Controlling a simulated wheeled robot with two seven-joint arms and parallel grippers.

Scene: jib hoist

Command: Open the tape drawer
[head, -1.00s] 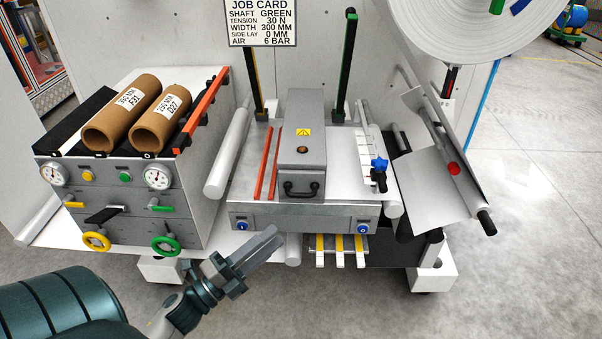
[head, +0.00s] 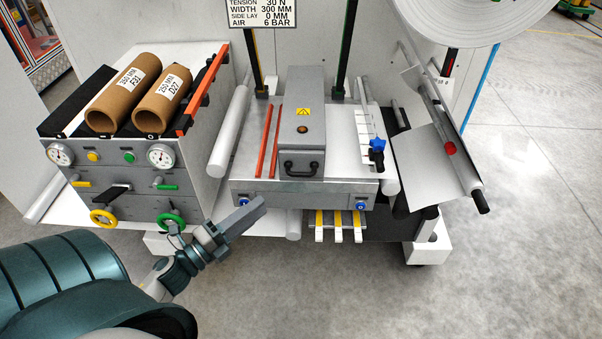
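My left gripper (head: 256,207) comes in from the lower left. Its fingers point up and right, near the left end of the grey bench front (head: 290,194) in the picture. One finger seems to cover the other, so I cannot see any gap between them, and I see nothing held. The bench front is a grey panel with blue round knobs at its left (head: 244,201) and right (head: 361,205). Below it, a small rack of yellow and white strips (head: 338,224) shows. No drawer is visibly standing open; which part is the tape drawer is not marked. My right gripper is not in view.
A grey box with a black handle (head: 301,168) stands on the bench. At left is a cabinet (head: 135,178) with gauges, yellow and green handwheels and two brown cores (head: 163,103) on top. Open floor (head: 530,240) lies at right.

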